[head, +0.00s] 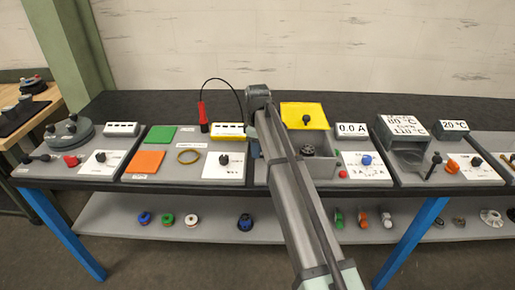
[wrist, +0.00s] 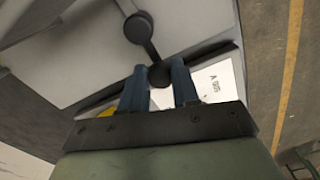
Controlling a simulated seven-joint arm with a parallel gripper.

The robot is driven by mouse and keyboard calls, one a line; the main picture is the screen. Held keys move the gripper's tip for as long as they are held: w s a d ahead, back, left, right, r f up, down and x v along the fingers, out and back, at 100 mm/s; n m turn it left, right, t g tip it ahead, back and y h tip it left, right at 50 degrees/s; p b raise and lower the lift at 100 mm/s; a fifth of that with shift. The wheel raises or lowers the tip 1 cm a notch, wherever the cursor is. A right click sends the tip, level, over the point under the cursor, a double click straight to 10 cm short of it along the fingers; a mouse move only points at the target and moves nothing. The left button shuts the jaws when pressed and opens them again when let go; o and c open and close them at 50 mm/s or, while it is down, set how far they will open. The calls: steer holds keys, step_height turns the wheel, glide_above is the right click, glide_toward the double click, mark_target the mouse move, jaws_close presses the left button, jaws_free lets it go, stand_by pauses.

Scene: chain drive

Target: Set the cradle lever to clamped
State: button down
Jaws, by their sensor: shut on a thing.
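In the wrist view, a dark lever (wrist: 150,48) with a round hub lies on a grey surface and ends in a dark round knob (wrist: 159,75). My gripper (wrist: 162,78) has its two blue fingers on either side of this knob and is shut on it. In the head view, my arm crosses the middle station, and a bit of my blue gripper (head: 254,142) shows at its left edge. The lever is hidden there behind my arm. I cannot read the lever's marked setting.
Right of my arm stand an open grey box with a yellow lid (head: 305,116) and a 0.0 A display (head: 352,129). A red-handled probe (head: 203,117) with a black cable stands to the left. Green (head: 161,135) and orange (head: 143,162) pads lie farther left.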

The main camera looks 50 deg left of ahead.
steer(key=c, duration=0.8)
jaws_free()
step_height(320, 180, up, 14)
steer(key=shift+f, duration=0.1)
steer(key=shift+d, duration=0.1)
stand_by(0.3)
